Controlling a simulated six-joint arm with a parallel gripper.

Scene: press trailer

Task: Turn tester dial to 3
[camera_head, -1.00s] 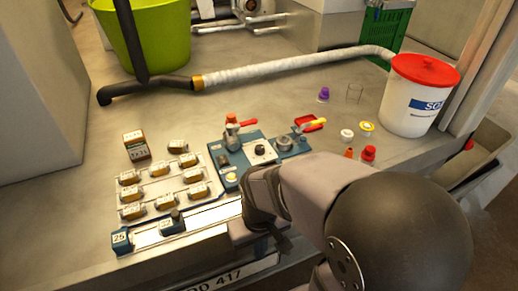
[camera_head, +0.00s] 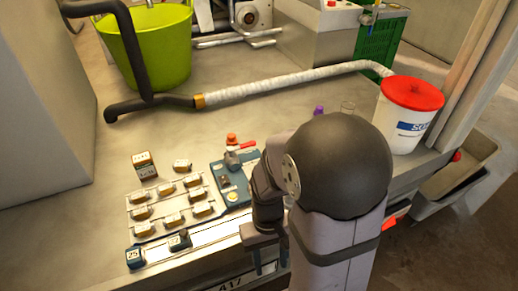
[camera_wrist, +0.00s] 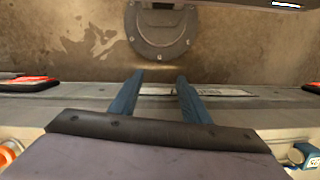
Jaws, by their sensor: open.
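The blue tester board (camera_head: 218,171) lies on the bench in the head view, just left of my arm. A red-handled valve (camera_head: 240,150) stands at its back and a pale yellow button (camera_head: 232,197) at its front. The dark dial on its white plate is hidden behind my arm now. My gripper (camera_head: 269,264) hangs at the bench's front edge, in front of the board, open and empty. In the wrist view its two blue fingers (camera_wrist: 160,82) are apart, with the bench edge and floor beyond them.
A rack (camera_head: 160,227) of small brown-and-white blocks and a blue block marked 25 (camera_head: 134,258) are left of my gripper. A white hose (camera_head: 290,84) crosses behind. A red-lidded white bucket (camera_head: 408,112) stands right. The wrist view shows a round grey plate (camera_wrist: 161,35) on the floor.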

